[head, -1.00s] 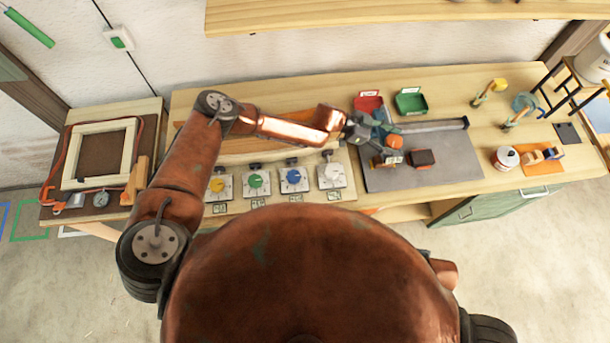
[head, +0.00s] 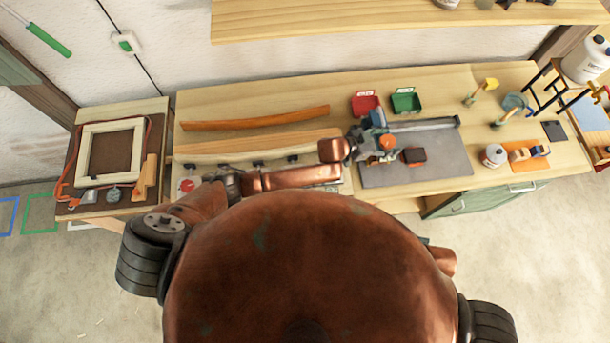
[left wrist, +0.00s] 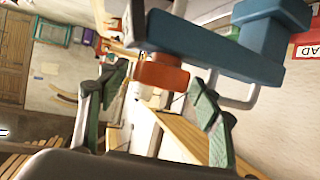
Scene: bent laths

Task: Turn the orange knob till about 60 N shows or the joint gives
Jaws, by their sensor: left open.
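The orange knob (head: 388,142) is at the near end of a blue fixture (head: 377,118) on the grey mat (head: 450,158). In the left wrist view the knob (left wrist: 163,76) sits under a blue bar (left wrist: 212,45). My left gripper (head: 362,138) is beside the knob's left side. In the left wrist view its green-padded fingers (left wrist: 153,108) are spread wide, with the knob between them in the picture. I cannot tell whether either finger touches it. No force reading is legible. My right gripper is not in view.
An orange-brown lath (head: 255,118) and a paler lath (head: 250,146) lie left on the bench. Red (head: 366,103) and green (head: 406,100) bins stand behind the mat. A dark block (head: 414,155) lies right of the knob. A white container (head: 494,155) stands further right.

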